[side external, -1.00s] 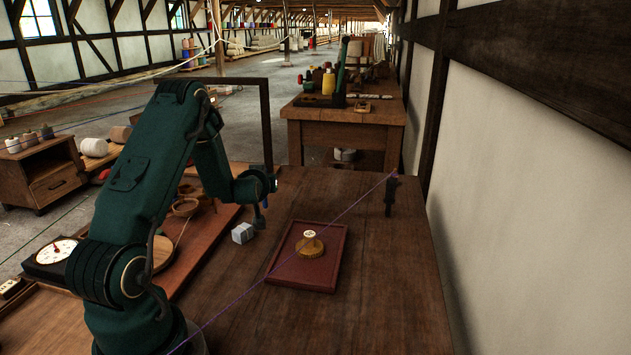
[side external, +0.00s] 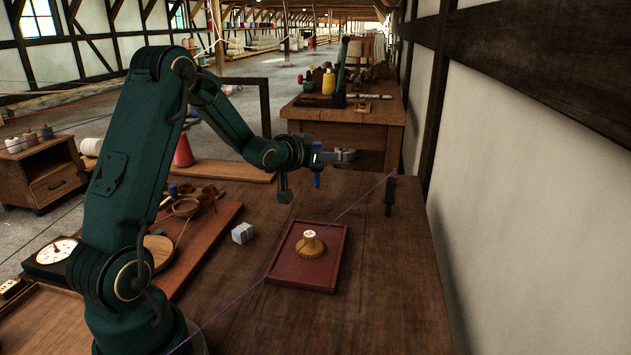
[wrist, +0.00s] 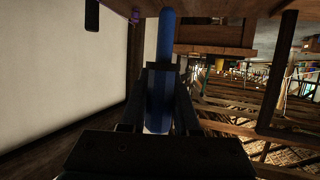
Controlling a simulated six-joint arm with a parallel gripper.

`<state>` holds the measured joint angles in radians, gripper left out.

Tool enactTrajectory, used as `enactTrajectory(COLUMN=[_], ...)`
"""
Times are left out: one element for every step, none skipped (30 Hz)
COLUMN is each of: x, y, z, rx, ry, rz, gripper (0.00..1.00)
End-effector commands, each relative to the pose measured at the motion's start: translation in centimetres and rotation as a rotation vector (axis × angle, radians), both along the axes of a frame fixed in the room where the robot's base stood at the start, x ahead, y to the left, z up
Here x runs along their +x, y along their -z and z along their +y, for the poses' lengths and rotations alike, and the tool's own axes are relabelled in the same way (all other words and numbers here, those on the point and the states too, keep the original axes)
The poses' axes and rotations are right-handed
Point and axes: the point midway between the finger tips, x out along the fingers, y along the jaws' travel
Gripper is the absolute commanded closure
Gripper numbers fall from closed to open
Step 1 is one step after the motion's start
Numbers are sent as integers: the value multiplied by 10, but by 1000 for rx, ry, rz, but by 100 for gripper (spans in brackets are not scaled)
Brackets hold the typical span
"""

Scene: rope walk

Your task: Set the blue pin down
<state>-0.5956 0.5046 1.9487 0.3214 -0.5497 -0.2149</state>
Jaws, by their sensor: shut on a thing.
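My gripper (side external: 338,156) is held up above the far part of the wooden table. It is shut on a blue pin (side external: 317,179), which shows below it in the side view. In the wrist view the pin (wrist: 164,45) stands out between the two dark fingers (wrist: 158,105). The pin is clear of the tabletop. Its gripped part is partly hidden by the fingers.
A dark red tray (side external: 325,277) holds a wooden piece with a pale top (side external: 310,243).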

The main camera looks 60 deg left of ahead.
Motion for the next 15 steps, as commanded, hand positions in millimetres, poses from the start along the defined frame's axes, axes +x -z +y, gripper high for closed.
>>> enactTrajectory(x=[6,8,11,13,14,16,18,18,21,23,24,26,28,30,33], y=[-1,-1,-2,-2,-2,-3,-3,-3,-4,-5,-4,-2,0,3,6], z=[-12,-18,-26,-31,-35,-40,-43,-46,-52,-55,-58,-63,-66,-69,-74], rx=[3,3,4,4,2,2,3,2,2,0,0,-1,-3,-4,-4], ry=[51,78,111,132,151,171,185,195,211,219,223,229,230,231,233], rz=[-1,-2,-1,-2,-2,-2,-2,-1,-1,-2,-1,0,0,0,1], gripper=[100,100,100,100,100,100,100,100,100,100,100,100,100,100,100])
